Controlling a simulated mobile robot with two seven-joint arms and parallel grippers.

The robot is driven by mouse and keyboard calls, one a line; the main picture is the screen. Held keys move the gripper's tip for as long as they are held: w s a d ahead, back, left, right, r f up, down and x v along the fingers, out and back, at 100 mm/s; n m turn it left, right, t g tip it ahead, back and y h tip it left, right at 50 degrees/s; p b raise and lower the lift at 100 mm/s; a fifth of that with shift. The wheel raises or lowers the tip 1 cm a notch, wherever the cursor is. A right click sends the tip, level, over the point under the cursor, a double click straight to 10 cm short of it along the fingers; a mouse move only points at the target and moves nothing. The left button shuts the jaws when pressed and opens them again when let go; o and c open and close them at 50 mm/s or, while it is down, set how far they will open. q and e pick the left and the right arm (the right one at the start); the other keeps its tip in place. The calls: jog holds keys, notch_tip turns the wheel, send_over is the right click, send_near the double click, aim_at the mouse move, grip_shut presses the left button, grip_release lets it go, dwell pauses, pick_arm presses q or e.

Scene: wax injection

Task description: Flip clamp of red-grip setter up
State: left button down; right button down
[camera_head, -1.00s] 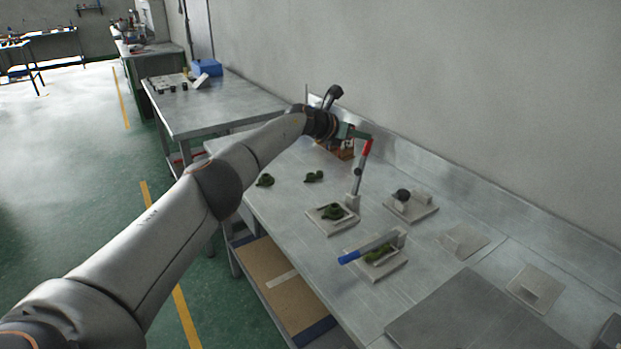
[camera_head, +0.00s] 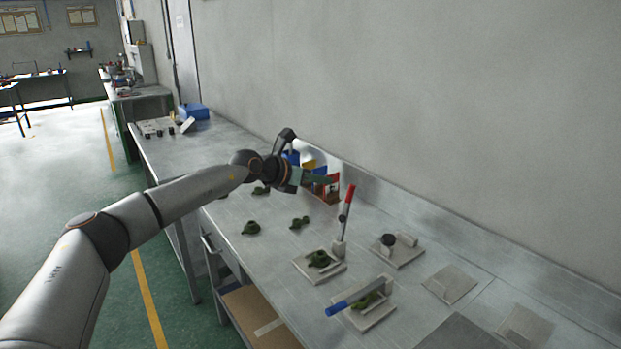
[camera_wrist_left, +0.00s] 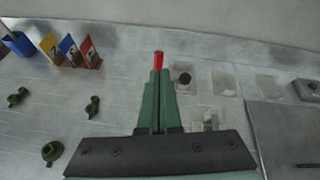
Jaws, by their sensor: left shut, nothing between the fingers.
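The red-grip setter (camera_head: 342,233) stands on a light square plate (camera_head: 320,267). Its lever is up, nearly vertical and leaning slightly right, with the red grip (camera_head: 349,195) at the top. A dark green part (camera_head: 320,259) sits on its plate. My left gripper (camera_head: 336,180) is shut and empty, its tips just left of the red grip in the head view. In the left wrist view the red grip (camera_wrist_left: 158,60) shows just beyond the shut green fingertips (camera_wrist_left: 158,73); the fingers hide the setter's lower part. I cannot tell whether they touch. My right gripper is not in view.
The blue-grip setter (camera_head: 350,300) lies with its lever low, in front. A plate with a dark knob (camera_head: 397,250) stands to the right. Loose green parts (camera_head: 251,228) lie on the left. Coloured bins (camera_head: 326,187) stand near the wall behind my gripper.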

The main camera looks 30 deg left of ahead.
pick_arm(q)
jog(key=shift+v, duration=1.75)
jog(key=shift+a+f, duration=0.1)
